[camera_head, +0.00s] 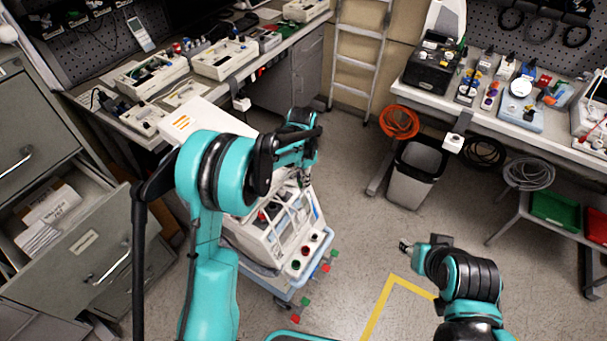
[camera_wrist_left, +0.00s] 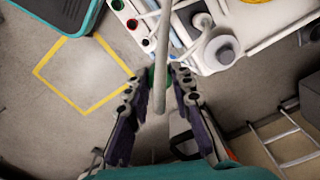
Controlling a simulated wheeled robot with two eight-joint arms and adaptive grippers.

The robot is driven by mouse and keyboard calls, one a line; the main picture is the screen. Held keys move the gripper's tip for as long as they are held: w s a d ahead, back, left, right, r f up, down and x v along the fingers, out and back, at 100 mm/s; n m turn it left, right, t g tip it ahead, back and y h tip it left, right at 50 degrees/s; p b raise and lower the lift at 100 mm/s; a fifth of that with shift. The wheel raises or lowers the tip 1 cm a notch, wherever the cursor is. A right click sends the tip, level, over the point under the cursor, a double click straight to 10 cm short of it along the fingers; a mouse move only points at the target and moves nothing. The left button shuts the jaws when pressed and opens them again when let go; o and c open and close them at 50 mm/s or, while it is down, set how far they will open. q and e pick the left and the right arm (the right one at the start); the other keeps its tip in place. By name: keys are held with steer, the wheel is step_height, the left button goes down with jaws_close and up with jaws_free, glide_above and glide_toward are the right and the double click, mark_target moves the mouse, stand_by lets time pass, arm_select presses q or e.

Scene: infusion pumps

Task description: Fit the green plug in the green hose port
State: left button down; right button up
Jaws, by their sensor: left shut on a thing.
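My left gripper (camera_head: 303,172) is over the white pump machine (camera_head: 268,243). In the left wrist view its fingertips (camera_wrist_left: 158,76) close on the green plug (camera_wrist_left: 151,74), of which only a small green part shows. A white hose (camera_wrist_left: 160,62) crosses in front of it and hides much of it. The green hose port (camera_head: 295,265) is on the machine's corner, in a row with a black and a red port. It also shows at the top of the left wrist view (camera_wrist_left: 117,5), apart from the plug. My right gripper (camera_head: 406,246) is over the floor, too small to read.
An open drawer (camera_head: 85,250) is at left. A grey bin (camera_head: 416,172), a ladder (camera_head: 358,55) and benches with equipment stand behind. Floor with yellow tape (camera_head: 385,295) is clear right of the machine.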

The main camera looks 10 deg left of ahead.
arm_select(q)
steer(key=s+p, duration=0.1)
steer(key=s, duration=1.4)
steer(key=shift+d+f+b, duration=0.2)
steer(key=shift+f+b, duration=3.55)
steer(key=shift+f, duration=2.95)
steer(key=shift+d+f+b, duration=0.2)
steer(key=shift+f+b, duration=3.5)
steer(key=shift+f, duration=3)
steer(key=c, duration=1.3)
jaws_free()
steer(key=shift+o, duration=0.2)
